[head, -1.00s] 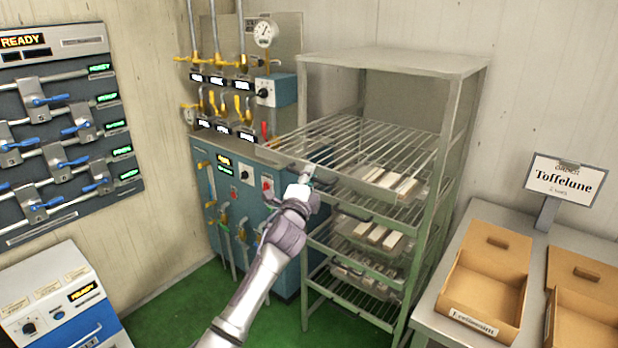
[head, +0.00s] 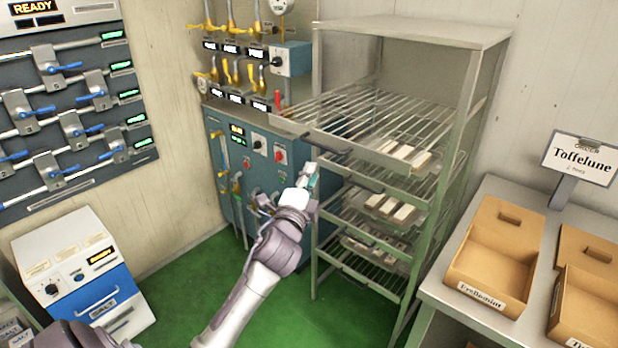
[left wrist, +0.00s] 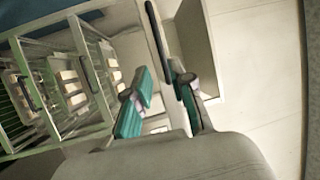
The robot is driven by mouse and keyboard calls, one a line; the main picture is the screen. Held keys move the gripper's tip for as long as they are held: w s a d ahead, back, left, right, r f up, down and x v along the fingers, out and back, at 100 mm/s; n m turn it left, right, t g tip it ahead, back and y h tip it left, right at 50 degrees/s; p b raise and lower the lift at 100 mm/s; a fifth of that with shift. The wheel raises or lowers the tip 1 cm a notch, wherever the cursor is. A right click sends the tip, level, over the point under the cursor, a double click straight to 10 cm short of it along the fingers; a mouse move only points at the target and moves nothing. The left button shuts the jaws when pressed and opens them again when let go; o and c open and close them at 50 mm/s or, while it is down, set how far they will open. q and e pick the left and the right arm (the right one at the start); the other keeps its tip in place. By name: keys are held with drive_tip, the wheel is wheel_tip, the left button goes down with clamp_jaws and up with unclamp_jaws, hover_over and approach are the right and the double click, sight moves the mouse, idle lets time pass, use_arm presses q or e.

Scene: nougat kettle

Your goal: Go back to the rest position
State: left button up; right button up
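My left gripper (head: 308,180) is in front of the left side of the metal rack (head: 415,32) in the head view, with the blue machine behind it. In the left wrist view its two teal-padded fingers (left wrist: 160,105) stand apart with nothing seen between them, so it is open and empty. My left arm reaches up from the bottom of the head view. My right gripper is in neither view.
The rack holds trays with pale bars (head: 392,208). The blue machine (head: 262,150) with valves stands left of it. At right, a table (head: 450,305) bears cardboard boxes (head: 490,262) and a "Toffelune" sign (head: 580,160). A white-and-blue cabinet (head: 85,275) is at left. Green floor is clear between.

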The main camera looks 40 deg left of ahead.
use_arm(q)
drive_tip(key=shift+s, duration=0.25)
idle(0.3)
wheel_tip(320, 180, down, 27)
drive_tip(key=d+n+g+h+b, duration=0.1)
drive_tip(key=d+n+g+h, duration=0.2)
drive_tip(key=g, duration=0.2)
drive_tip(key=s+d+f+n+g+h, duration=0.15)
drive_tip(key=s+f, duration=0.25)
drive_tip(key=f, duration=0.5)
drive_tip(key=s+d+f+g+y, duration=0.15)
drive_tip(key=s+f, duration=0.25)
drive_tip(key=f, duration=0.4)
drive_tip(key=s+d+f+n+g+h+b, duration=0.1)
drive_tip(key=s+d+f+n+g, duration=0.2)
drive_tip(key=s+f, duration=1)
drive_tip(key=s+d+f+n+g+h+b, duration=0.15)
drive_tip(key=s+d+f+g, duration=0.25)
drive_tip(key=s+f, duration=0.95)
drive_tip(key=s+d+f+n+g, duration=0.1)
drive_tip(key=s+d+n+g, duration=0.1)
drive_tip(key=s, duration=1.3)
drive_tip(key=shift+s+g+h, duration=0.35)
drive_tip(key=shift+s+g, duration=0.05)
drive_tip(key=shift+g, duration=0.1)
